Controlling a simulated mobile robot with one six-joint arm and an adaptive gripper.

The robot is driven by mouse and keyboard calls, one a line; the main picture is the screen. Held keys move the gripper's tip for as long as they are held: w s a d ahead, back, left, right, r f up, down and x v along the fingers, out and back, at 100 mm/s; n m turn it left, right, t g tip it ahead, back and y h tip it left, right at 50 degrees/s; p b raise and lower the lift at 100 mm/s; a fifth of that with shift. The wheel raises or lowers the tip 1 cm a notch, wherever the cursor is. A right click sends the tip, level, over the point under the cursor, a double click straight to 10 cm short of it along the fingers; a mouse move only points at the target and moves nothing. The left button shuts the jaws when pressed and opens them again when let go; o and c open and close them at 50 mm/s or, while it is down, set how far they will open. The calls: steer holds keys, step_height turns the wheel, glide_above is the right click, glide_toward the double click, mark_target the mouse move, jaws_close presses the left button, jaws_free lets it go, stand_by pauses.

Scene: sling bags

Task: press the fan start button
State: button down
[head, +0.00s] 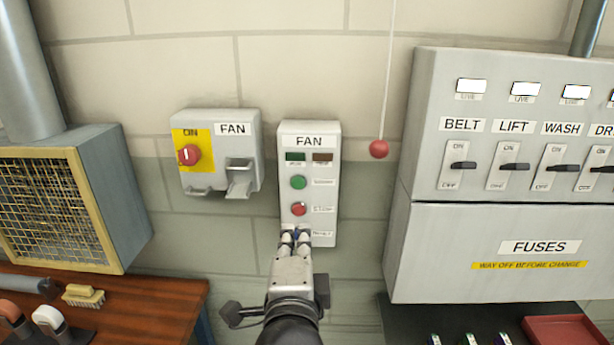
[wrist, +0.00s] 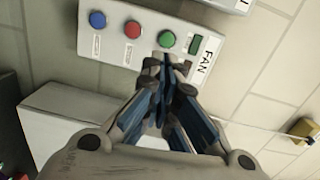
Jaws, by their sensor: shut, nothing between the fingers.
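The grey fan control box (head: 330,190) is on the wall, labelled FAN, with a dark green and a dark brown indicator at its top. Its green button (head: 298,182) sits above the red button (head: 299,209); small labels beside them are blurred. In the wrist view the box appears turned, with the green button (wrist: 166,39), red button (wrist: 132,29) and blue button (wrist: 97,19) in a row. My gripper (head: 295,232) is shut and empty, in front of the box's lower end in the head view. Contact is unclear.
A FAN isolator (head: 222,182) with a red knob on yellow is to the left. A red ball (head: 378,149) hangs on a cord to the right, beside the large switch and fuse cabinet (head: 430,240). A wooden bench (head: 150,305) stands lower left.

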steer(key=shift+s+d+r+m+t+h, duration=0.2)
steer(key=shift+r+m+t+h, duration=0.1)
steer(key=shift+m+h, duration=0.2)
steer(key=shift+w, duration=0.1)
glide_toward(305, 185)
steer(key=w, duration=0.6)
steer(key=shift+w, duration=0.45)
